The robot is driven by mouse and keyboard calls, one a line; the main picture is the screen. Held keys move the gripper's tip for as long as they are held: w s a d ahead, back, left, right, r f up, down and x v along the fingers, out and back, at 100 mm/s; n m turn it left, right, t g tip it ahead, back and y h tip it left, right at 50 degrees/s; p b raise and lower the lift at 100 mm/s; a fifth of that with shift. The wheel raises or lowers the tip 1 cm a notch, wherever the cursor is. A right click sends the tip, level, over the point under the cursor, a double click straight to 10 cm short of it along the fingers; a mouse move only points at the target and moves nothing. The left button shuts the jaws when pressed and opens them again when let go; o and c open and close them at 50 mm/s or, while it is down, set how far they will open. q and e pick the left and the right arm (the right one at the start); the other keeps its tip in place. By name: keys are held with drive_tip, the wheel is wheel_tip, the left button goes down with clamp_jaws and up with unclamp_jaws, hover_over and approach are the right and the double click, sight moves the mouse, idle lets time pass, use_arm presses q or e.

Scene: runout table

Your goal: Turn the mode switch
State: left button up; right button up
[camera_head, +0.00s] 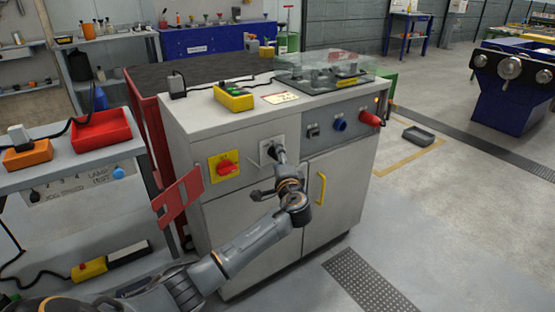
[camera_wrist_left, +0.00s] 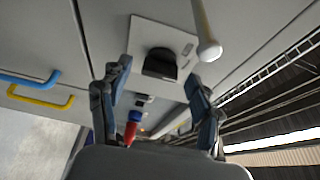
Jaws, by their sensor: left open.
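A pale square plate with a black knob, which I take for the mode switch, is on the cabinet front. In the left wrist view the black knob (camera_wrist_left: 160,66) shows clearly in front of the fingers. In the head view the plate (camera_head: 265,149) is partly hidden by my left gripper (camera_head: 273,173). The left gripper also shows in the left wrist view (camera_wrist_left: 156,80), with its two fingers spread and nothing between them. Whether a finger touches the knob, I cannot tell. My right gripper is not in view.
A red switch (camera_head: 228,168) on a yellow plate is left of the mode switch. A blue knob (camera_head: 340,124) and a red knob (camera_head: 370,119) are to its right. A yellow handle (camera_head: 320,188) is below. A pale rod (camera_wrist_left: 205,32) crosses near the plate in the wrist view.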

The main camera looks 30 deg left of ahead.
use_arm(q)
drive_tip(key=shift+w+a, duration=0.4)
drive_tip(key=shift+a, duration=0.05)
drive_tip(key=c, duration=1.2)
drive_tip(key=shift+o, duration=0.2)
drive_tip(key=shift+f, duration=0.1)
